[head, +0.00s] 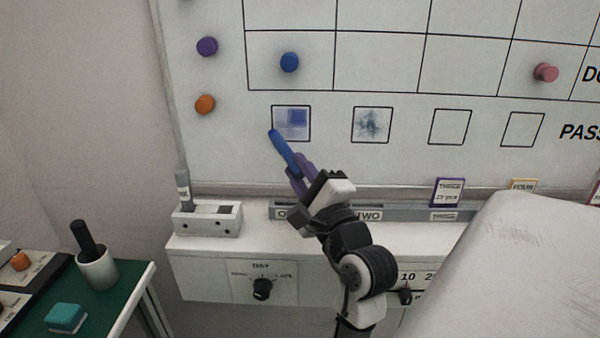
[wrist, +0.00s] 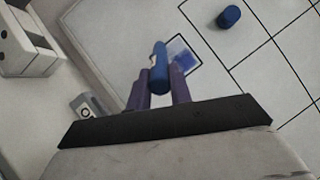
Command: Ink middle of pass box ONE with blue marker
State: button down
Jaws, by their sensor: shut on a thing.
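My gripper (head: 300,177) is shut on the blue marker (head: 283,150), and its purple fingers (wrist: 160,88) hold the marker in the wrist view (wrist: 159,66). The marker points up and left, with its end at the lower left corner of the leftmost pass box (head: 292,123), which I take as box ONE from the label below. I cannot tell whether the tip touches the board. That box has a pale blue smear with a darker blue patch at its upper right. The box also shows in the wrist view (wrist: 184,53), partly hidden behind the marker.
The second pass box (head: 372,125) has a grey-blue smudge; the two boxes to its right look empty. A blue magnet (head: 289,62) sits above box ONE, purple (head: 207,47) and orange (head: 205,104) magnets to the left. A white holder (head: 208,218) and a ledge lie below the board.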

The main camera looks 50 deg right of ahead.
jog(key=shift+w+d, duration=0.5)
jog(key=shift+d, duration=0.15)
dwell(0.4)
jog(key=shift+s+d+r, duration=0.55)
jog(key=shift+s+d, duration=1.8)
jog(key=shift+s, duration=0.4)
jog(key=shift+w+a+f+p, duration=0.1)
jog(key=shift+w+a+p, duration=0.1)
jog(key=shift+w+a, duration=1.1)
jog(key=shift+w+a+p, duration=0.2)
jog(key=shift+w+a, duration=0.85)
jog(key=shift+w, duration=0.4)
jog(key=shift+r+p, duration=0.45)
jog(key=shift+r, duration=0.1)
jog(key=s+d+b, duration=0.1)
jog(key=s+d, duration=0.3)
jog(key=s, duration=0.1)
jog(key=shift+s+d, duration=0.3)
jog(key=shift+d, duration=0.05)
